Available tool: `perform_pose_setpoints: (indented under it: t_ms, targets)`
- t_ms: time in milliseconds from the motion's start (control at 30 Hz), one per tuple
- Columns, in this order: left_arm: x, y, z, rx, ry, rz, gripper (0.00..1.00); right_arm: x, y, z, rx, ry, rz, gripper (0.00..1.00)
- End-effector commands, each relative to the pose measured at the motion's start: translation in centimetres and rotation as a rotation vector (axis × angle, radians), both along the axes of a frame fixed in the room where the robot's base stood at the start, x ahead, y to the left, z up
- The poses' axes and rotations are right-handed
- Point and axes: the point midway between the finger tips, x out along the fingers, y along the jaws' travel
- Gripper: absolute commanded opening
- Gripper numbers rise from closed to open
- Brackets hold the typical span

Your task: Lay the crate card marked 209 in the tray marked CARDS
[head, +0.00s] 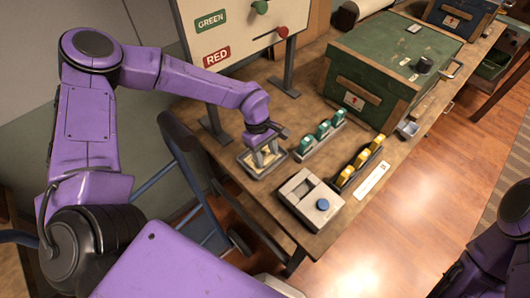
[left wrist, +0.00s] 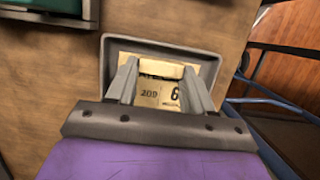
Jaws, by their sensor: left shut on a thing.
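My left gripper (head: 265,160) points down over a small grey-rimmed tray (head: 245,168) near the table's edge. In the left wrist view, its fingers (left wrist: 163,92) are shut on a pale card marked 209 (left wrist: 149,94). The card is within the outline of the tray (left wrist: 110,55); I cannot tell whether it touches the bottom. Other pale card surface shows behind. No CARDS label is readable on the tray. My right gripper is not in view.
Right of the tray stand a rack of green tags (head: 322,133), a rack of yellow tags (head: 360,162) and a grey device with a blue knob (head: 309,199). A green crate (head: 390,75) and a GREEN/RED board (head: 240,30) stand behind.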

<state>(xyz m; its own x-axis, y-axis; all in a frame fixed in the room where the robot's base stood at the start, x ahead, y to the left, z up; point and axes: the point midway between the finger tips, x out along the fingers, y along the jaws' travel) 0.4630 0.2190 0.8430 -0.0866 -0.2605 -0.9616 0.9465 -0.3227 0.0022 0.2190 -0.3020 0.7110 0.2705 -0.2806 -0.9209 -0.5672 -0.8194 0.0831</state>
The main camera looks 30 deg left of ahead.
Motion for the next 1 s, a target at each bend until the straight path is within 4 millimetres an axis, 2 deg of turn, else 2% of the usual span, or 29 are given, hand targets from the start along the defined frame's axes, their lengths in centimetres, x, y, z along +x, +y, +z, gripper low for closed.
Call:
perform_pose_setpoints:
  t_ms: [33, 100, 367, 467, 567, 800, 1000]
  targets:
    - [0.0, 0.0, -0.2, 0.0, 0.0, 0.001, 0.55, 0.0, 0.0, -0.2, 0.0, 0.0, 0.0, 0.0]
    - [0.0, 0.0, -0.1, 0.0, 0.0, 0.001, 0.77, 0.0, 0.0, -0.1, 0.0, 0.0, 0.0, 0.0]
    - [0.0, 0.0, -0.1, 0.0, 0.0, 0.001, 0.77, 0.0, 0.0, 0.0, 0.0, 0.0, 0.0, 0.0]
    - [0.1, 0.1, 0.6, -0.001, -0.002, 0.002, 0.77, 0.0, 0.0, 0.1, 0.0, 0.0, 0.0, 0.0]
    - [0.3, 0.6, 2.2, -0.002, -0.005, 0.004, 0.77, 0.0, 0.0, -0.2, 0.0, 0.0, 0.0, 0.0]
    - [0.8, 2.2, 8.2, -0.002, -0.005, 0.003, 0.77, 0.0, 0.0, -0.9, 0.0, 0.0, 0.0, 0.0]
    - [1.0, 3.0, 11.2, -0.001, -0.002, 0.001, 0.77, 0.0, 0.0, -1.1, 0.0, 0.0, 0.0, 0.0]
